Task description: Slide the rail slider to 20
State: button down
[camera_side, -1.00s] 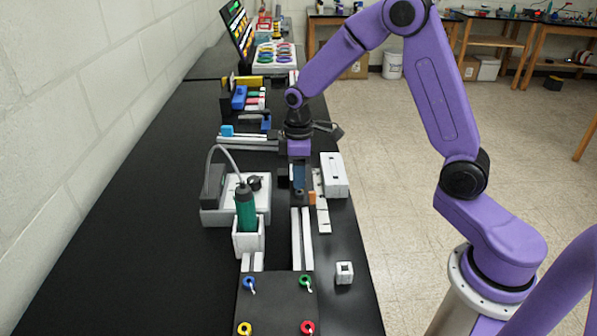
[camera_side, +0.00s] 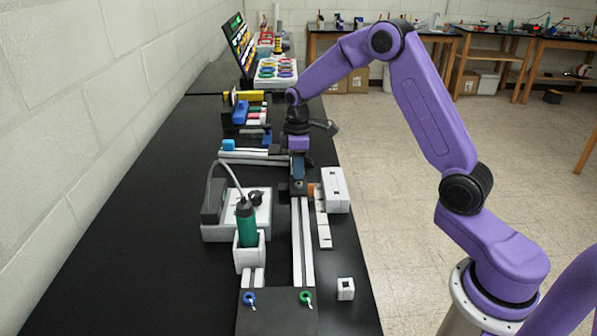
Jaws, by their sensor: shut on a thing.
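The rail slider (camera_side: 298,187) is a dark carriage with a blue block (camera_side: 298,172) on top. It sits on the pale two-strip rail (camera_side: 302,245) running lengthwise along the black table. A small orange part (camera_side: 311,189) shows at its right side, near the far end of a pale marked scale strip (camera_side: 323,228). Its numbers are too small to read. My gripper (camera_side: 298,158) points down over the rail and is shut on the slider's blue block. The fingers are largely hidden by the gripper body and the block.
A white box (camera_side: 336,190) stands close to the right of the slider. A grey-white unit (camera_side: 222,228) with a cable and a green-handled tool (camera_side: 246,222) in a white holder stand left. A cross rail (camera_side: 255,156) lies beyond. A small white cube (camera_side: 345,289) sits front right.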

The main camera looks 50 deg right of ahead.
jog(key=shift+w+r, duration=0.1)
jog(key=c, duration=1)
grip_release()
jog(key=shift+o, duration=0.2)
notch_tip(320, 180, up, 17)
jog(key=shift+r, duration=0.2)
